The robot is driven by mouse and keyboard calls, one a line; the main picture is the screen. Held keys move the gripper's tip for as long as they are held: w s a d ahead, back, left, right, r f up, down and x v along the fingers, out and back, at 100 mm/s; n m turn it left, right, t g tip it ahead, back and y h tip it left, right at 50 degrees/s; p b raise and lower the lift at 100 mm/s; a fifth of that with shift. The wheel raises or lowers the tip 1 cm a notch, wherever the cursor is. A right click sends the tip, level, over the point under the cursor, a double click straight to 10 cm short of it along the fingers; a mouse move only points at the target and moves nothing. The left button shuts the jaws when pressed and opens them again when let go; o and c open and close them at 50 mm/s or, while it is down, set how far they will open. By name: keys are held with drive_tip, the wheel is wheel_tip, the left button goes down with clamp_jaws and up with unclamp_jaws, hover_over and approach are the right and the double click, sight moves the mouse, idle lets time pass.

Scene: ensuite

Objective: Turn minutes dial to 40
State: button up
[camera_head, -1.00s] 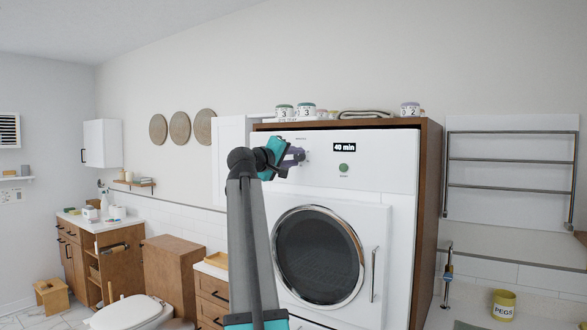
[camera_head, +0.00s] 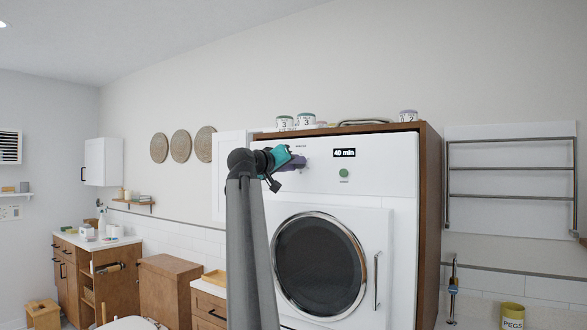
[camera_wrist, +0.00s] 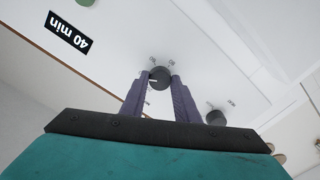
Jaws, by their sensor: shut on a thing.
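The minutes dial (camera_wrist: 160,76) is a small dark round knob with a light pointer mark on the white front panel. In the wrist view my gripper (camera_wrist: 160,82) has its two purple fingers on either side of it, shut on it. In the head view my gripper (camera_head: 303,162) is at the upper left of the machine's panel, and the dial is mostly hidden behind it. The black display (camera_head: 344,153) reads "40 min"; it also shows tilted in the wrist view (camera_wrist: 68,33).
A second dark knob (camera_wrist: 215,117) sits close to the right finger in the wrist view. A green button (camera_head: 343,173) is below the display. The white dryer (camera_head: 400,215) with a round glass door stands in a wooden surround (camera_head: 431,220). Jars (camera_head: 306,121) stand on top.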

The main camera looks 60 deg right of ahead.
drive_tip(key=shift+r, duration=0.2)
drive_tip(key=o, duration=0.9)
drive_tip(key=shift+d, duration=0.1)
drive_tip(key=shift+c, duration=0.2)
drive_tip(key=shift+o, duration=0.9)
drive_tip(key=shift+f, duration=0.15)
drive_tip(key=a+b, duration=0.2)
drive_tip(key=a, duration=1.2)
drive_tip(key=shift+w, duration=0.1)
